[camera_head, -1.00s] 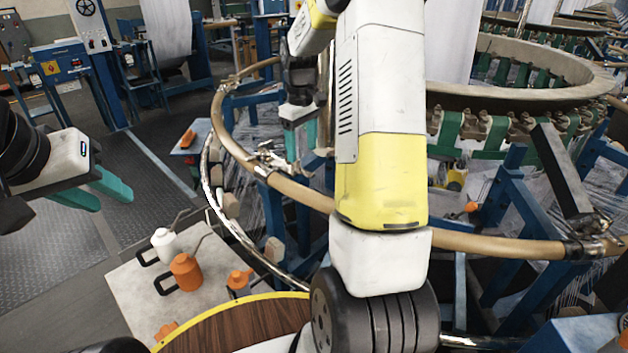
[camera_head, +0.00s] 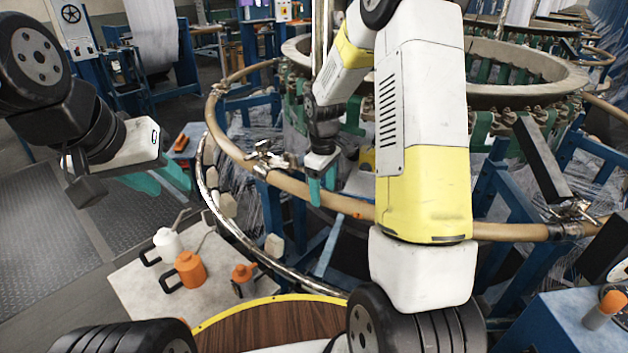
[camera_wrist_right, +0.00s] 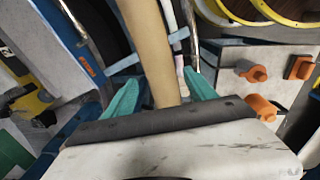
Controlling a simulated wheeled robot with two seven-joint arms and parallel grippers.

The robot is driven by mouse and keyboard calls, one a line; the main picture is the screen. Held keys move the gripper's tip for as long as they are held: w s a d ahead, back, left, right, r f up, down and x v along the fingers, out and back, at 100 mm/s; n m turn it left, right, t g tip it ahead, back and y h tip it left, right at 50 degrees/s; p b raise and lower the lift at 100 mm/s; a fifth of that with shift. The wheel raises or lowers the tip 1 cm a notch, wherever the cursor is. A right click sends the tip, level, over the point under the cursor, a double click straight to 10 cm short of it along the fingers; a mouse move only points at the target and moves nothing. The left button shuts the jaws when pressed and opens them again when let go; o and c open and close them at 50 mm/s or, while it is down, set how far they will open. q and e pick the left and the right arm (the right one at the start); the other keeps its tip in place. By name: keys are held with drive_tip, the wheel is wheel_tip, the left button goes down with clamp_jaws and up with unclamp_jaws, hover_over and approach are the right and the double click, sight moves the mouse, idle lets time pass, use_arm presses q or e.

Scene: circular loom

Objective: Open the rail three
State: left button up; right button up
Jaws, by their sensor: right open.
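A tan curved rail (camera_head: 295,186) runs around the loom in the head view, with a metal latch (camera_head: 268,156) at its left part and a second metal joint (camera_head: 566,229) at the right. Which rail is number three cannot be read. My right gripper (camera_head: 322,190) has its teal fingers at the rail, right of the left latch. In the right wrist view the rail (camera_wrist_right: 150,45) passes between the spread fingers of this gripper (camera_wrist_right: 160,95); contact cannot be told. My left gripper (camera_head: 160,181) is open and empty, left of the rail.
A chrome lower rail (camera_head: 236,228) curves below the tan one. Blue frame posts stand around the rail. A blue box (camera_head: 560,325) is at lower right. Dark floor lies open at left.

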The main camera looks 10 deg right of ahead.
drive_tip(key=shift+f, duration=0.65)
clamp_jaws()
drive_tip(key=shift+r, duration=0.15)
